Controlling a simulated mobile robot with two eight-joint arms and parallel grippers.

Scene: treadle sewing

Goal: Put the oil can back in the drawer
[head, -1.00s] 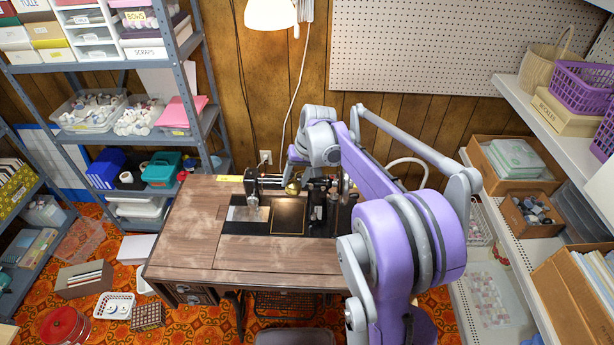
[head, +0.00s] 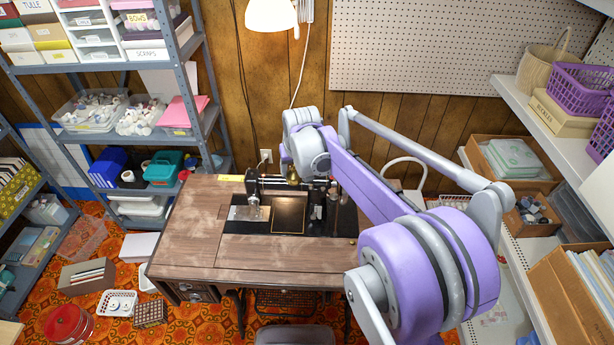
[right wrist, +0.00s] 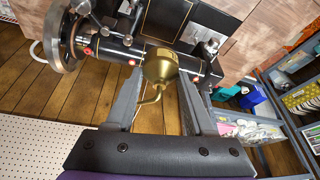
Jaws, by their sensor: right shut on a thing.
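A brass oil can (right wrist: 160,68) with a round body and a thin curved spout is between the fingers of my right gripper (right wrist: 160,80), which is shut on it. In the head view the oil can (head: 293,176) shows small and partly hidden, above the back of the sewing machine (head: 318,186). My right gripper (head: 288,160) is there too, largely hidden by my arm. Drawer fronts (head: 196,292) show under the left end of the wooden sewing table (head: 185,235); I cannot tell whether one is open. My left gripper is not in view.
The table's left half is bare. A lamp (head: 271,14) hangs above the back. Metal shelves (head: 207,120) stand left, and a white shelf (head: 535,110) with baskets and boxes runs along the right. Boxes and a small basket (head: 117,303) lie on the floor at left.

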